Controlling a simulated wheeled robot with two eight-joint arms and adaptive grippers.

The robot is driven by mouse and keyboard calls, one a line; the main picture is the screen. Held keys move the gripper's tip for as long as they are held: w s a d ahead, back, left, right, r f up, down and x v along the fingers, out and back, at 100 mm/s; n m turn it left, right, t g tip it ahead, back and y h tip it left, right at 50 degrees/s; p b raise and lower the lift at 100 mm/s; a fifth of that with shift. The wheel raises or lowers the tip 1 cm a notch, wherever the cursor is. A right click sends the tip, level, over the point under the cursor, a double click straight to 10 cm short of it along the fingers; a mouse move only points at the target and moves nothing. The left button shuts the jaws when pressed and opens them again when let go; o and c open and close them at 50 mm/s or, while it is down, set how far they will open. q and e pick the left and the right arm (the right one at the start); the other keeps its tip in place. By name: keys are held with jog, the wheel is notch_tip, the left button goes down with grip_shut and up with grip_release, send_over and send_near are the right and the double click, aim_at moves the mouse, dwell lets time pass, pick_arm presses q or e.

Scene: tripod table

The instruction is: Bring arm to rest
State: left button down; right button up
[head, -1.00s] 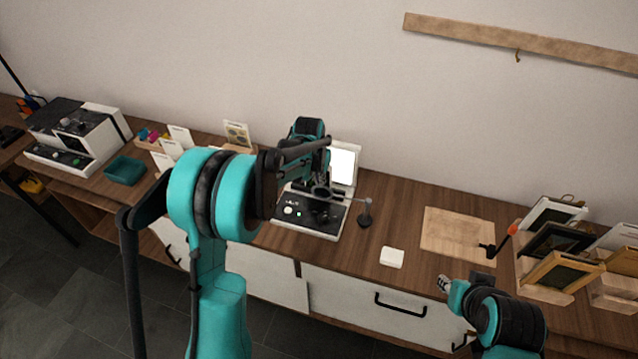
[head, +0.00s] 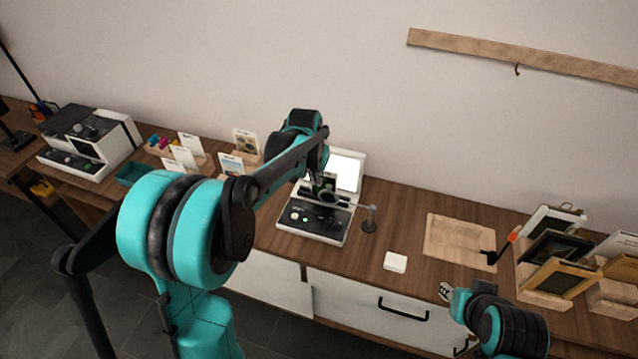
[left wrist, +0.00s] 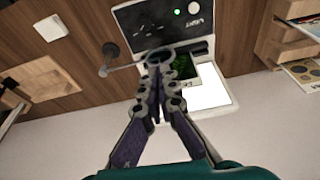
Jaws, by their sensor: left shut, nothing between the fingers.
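My left arm reaches in from the left over the wooden counter. Its gripper (head: 322,190) is over the white device with a black control panel and a lit screen, and is partly hidden by the arm. In the left wrist view the two dark fingers (left wrist: 160,88) are together with nothing between them. A ring on a thin stand's arm (left wrist: 160,56) shows just past the fingertips; I cannot tell whether they touch. My right gripper (head: 446,291) is low at the right, by the counter's front edge, too small to read.
The device (head: 310,222) has a small stand (head: 369,222) at its right. A white block (head: 395,262), a wooden board (head: 460,240) and a rack of frames (head: 555,275) lie farther right. Cards (head: 188,150), a teal tray (head: 132,172) and another machine (head: 90,140) are left.

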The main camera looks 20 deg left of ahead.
pick_arm(q)
jog(key=s+d+r+t+b, duration=0.1)
jog(key=s+r+b, duration=0.1)
jog(key=s, duration=0.6)
jog(key=s+d+r+t+b, duration=0.1)
jog(key=s+r+b, duration=0.1)
jog(key=s, duration=0.5)
jog(key=s+f+t+b, duration=0.1)
jog(key=s+f, duration=0.2)
jog(key=s, duration=0.2)
jog(key=s+f+n+t+b, duration=0.1)
jog(key=s+f, duration=0.2)
jog(key=s, duration=0.3)
jog(key=shift+s+d+b, duration=0.2)
jog(key=shift+s+b, duration=0.05)
jog(key=shift+b, duration=0.1)
